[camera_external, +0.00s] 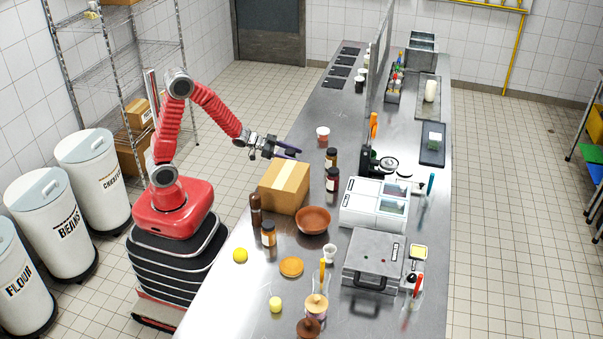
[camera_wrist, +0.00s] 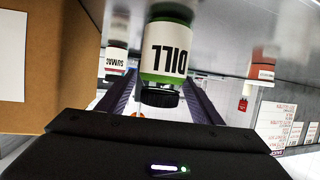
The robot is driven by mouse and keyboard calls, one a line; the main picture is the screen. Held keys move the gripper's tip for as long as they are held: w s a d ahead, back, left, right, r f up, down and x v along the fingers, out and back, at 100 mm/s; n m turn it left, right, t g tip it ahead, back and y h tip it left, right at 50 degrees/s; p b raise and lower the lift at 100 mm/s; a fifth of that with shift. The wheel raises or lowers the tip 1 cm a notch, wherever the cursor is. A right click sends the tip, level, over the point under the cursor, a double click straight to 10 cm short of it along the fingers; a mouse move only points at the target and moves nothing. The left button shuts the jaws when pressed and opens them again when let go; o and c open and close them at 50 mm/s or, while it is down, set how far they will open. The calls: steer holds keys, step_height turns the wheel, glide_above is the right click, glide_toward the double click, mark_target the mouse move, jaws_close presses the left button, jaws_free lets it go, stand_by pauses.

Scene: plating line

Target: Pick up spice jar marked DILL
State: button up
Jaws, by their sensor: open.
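The DILL jar (camera_wrist: 166,45) hangs upside down in the wrist view, with a white label, green lower part and black lid. It appears to be the farther of two dark-lidded jars (camera_external: 331,158) in the external view, upright on the steel counter. My gripper (camera_external: 287,152) is open and empty, above the cardboard box and short of the jar. In the wrist view its fingers (camera_wrist: 161,100) show at either side of the jar's lid. The jar marked SUMAC (camera_wrist: 116,62) stands to the left there, and appears as the nearer jar (camera_external: 333,179) in the external view.
A cardboard box (camera_external: 284,186) stands below and beside my gripper, and fills the left of the wrist view (camera_wrist: 45,60). A red-and-white tub (camera_external: 323,133) stands past the jars. A black-and-silver device (camera_external: 380,163) and white machine (camera_external: 374,205) stand to their right.

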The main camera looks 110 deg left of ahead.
steer(key=shift+x, duration=1)
steer(key=shift+c, duration=0.7)
steer(key=c, duration=1.2)
steer(key=shift+o, duration=0.2)
steer(key=shift+r, duration=0.1)
step_height(320, 180, up, 10)
